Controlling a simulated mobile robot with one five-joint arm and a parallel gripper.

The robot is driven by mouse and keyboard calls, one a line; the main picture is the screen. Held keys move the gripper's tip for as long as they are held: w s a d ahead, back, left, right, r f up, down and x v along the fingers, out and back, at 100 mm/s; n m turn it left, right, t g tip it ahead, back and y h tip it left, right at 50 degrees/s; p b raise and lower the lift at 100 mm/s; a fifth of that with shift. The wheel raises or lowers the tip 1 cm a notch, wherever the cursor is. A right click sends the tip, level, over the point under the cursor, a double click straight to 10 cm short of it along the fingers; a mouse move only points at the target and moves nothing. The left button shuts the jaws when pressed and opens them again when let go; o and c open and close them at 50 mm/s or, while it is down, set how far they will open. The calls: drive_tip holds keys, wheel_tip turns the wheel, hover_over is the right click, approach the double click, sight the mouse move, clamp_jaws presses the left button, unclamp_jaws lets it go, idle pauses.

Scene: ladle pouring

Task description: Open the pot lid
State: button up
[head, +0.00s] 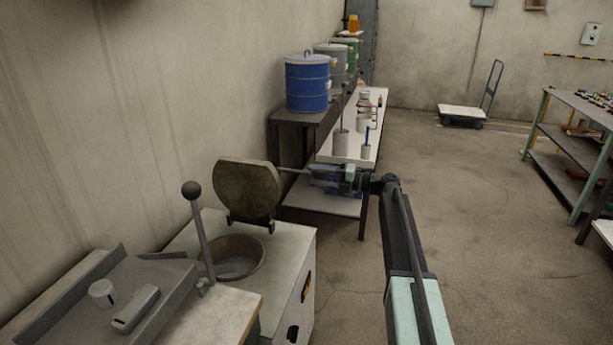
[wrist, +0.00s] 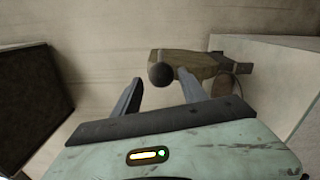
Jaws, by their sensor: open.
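The round pot (head: 235,257) is sunk into the top of a white cabinet. Its opening is uncovered and shows a grey inside. The dull brown pot lid (head: 249,190) stands nearly upright at the pot's far edge, on dark hinge brackets. A thin handle (head: 290,170) runs from the lid to the right, toward my gripper (head: 312,176). In the wrist view my jaws are open, with a dark ball knob (wrist: 161,75) in the gap between the fingertips. The lid (wrist: 200,62) shows behind it. I cannot tell whether the fingers touch the knob.
A lever with a black ball (head: 193,190) stands left of the pot, beside a tray (head: 165,295). Behind the lid is a bench with a blue drum (head: 307,83) and small containers. The wall is close on the left. Open floor (head: 470,240) lies to the right.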

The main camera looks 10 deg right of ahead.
drive_tip(key=v, duration=0.5)
